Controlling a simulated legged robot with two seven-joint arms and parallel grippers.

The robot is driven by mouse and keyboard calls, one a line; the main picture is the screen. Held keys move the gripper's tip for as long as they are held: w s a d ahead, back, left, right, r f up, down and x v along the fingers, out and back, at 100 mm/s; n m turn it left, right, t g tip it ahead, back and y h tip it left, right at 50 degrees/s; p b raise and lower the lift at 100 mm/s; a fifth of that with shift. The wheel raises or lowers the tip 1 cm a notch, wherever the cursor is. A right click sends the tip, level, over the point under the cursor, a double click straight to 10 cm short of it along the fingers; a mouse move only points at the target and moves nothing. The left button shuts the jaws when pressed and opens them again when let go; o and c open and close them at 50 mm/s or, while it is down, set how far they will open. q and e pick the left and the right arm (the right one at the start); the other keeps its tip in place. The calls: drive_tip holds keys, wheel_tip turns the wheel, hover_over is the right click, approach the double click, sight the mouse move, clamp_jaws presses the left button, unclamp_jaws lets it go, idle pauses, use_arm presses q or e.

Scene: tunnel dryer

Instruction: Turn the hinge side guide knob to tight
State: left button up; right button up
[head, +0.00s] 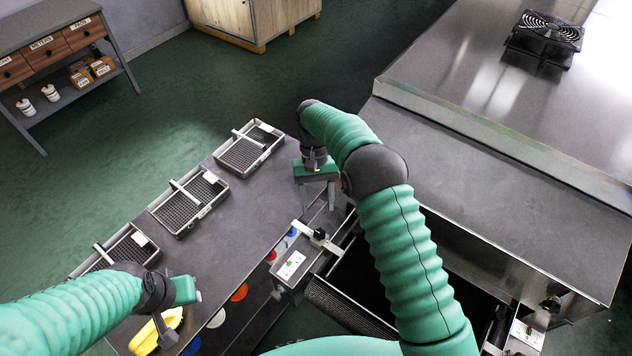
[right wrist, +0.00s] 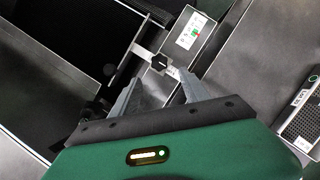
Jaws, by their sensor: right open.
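A dark lobed guide knob (head: 319,235) sits on a pale metal bar at the near corner of the dryer's infeed, beside a small white label plate (head: 291,265). In the right wrist view the knob (right wrist: 160,62) lies just beyond my fingertips, and the plate (right wrist: 192,31) shows green and red marks. My right gripper (head: 318,207) is open and empty, pointing down above and behind the knob, apart from it. My left gripper (head: 199,296) is at lower left over the table, by a yellow object; its jaw opening is unclear. A second dark knob (head: 553,304) is at lower right.
Several wire-mesh trays (head: 249,147) line the grey table (head: 240,205). The metal dryer housing (head: 500,140), with a black fan (head: 545,38) on top, fills the right. The dark belt opening (head: 360,285) lies below my right arm.

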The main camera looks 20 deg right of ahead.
drive_tip(key=v, duration=0.8)
drive_tip(key=shift+w+r, duration=0.2)
drive_tip(key=shift+r, duration=0.1)
drive_tip(key=shift+d, duration=0.1)
drive_tip(key=s+d+f+t, duration=0.1)
drive_tip(key=s+d+t, duration=0.1)
drive_tip(key=s, duration=0.9)
drive_tip(key=s+d+f+n+t, duration=0.1)
drive_tip(key=s+t, duration=0.4)
drive_tip(key=s, duration=0.6)
drive_tip(key=shift+s+d+n+h, duration=0.25)
drive_tip(key=shift+d+n+h, duration=0.05)
drive_tip(key=shift+d, duration=0.3)
drive_tip(key=shift+f, duration=0.1)
